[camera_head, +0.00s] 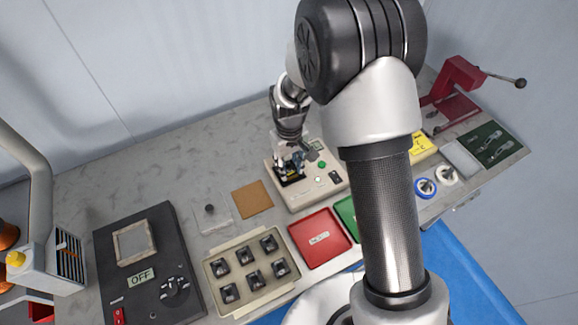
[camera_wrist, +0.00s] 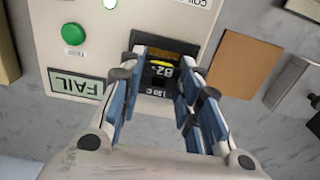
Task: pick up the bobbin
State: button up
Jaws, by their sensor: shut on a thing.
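A dark bobbin (camera_wrist: 162,72) with a yellow band and small white print sits between the fingers of my gripper (camera_wrist: 160,88) in the wrist view. My gripper is shut on it, with one blue-padded finger along each side. The bobbin is at the dark slot of a cream tester (camera_wrist: 125,35), whose display reads FAIL. I cannot tell if it is clear of the slot. In the head view my gripper (camera_head: 290,160) is over the left part of the tester (camera_head: 300,198), and the fingers largely hide the bobbin.
A cream tray (camera_head: 237,240) holds several dark parts. Nearby are a red tray (camera_head: 320,238), a green tray (camera_head: 345,213) and a cork pad (camera_head: 252,199). A black box (camera_head: 140,270) reads OFF. A red press (camera_head: 456,90) stands at the back right.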

notch_tip(320, 180, up, 20)
jog(key=p, duration=0.5)
jog(key=shift+f, duration=0.1)
